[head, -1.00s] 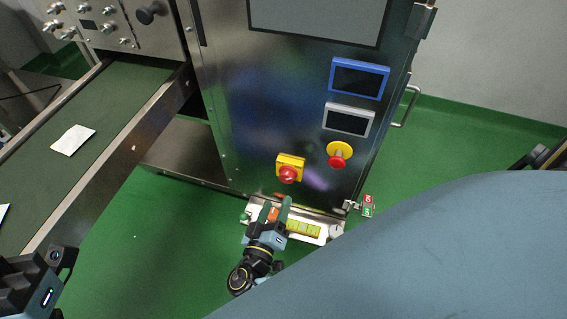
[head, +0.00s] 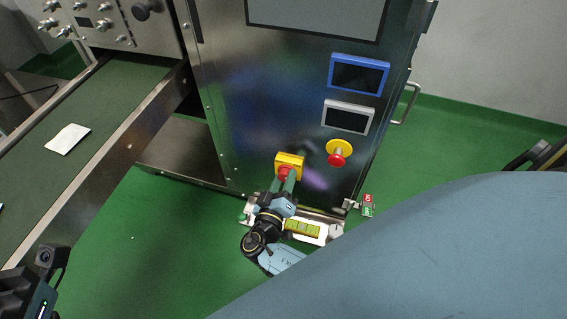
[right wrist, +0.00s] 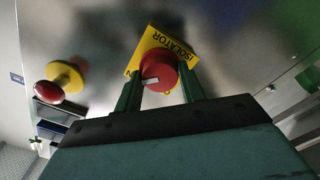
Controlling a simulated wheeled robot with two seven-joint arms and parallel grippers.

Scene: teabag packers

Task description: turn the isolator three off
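The isolator is a red knob (head: 285,173) on a yellow plate (head: 289,159), low on the steel cabinet's front. In the right wrist view its red knob (right wrist: 158,72) has a white mark, and the yellow plate (right wrist: 184,47) reads "ISOLATOR"; no number is legible. My right gripper (head: 283,184) is at the knob from below. In the right wrist view its two green fingers are apart, one on each side of the knob; I cannot tell whether they touch it. Part of my left wrist shows at the lower left, but its fingers are out of view.
A red mushroom button on a yellow disc (head: 339,152) sits right of the isolator, below the grey-framed screen (head: 347,118) and blue-framed screen (head: 359,75). A ledge with yellow-green blocks (head: 303,229) is below. A conveyor (head: 40,170) with a white packet (head: 68,139) is left.

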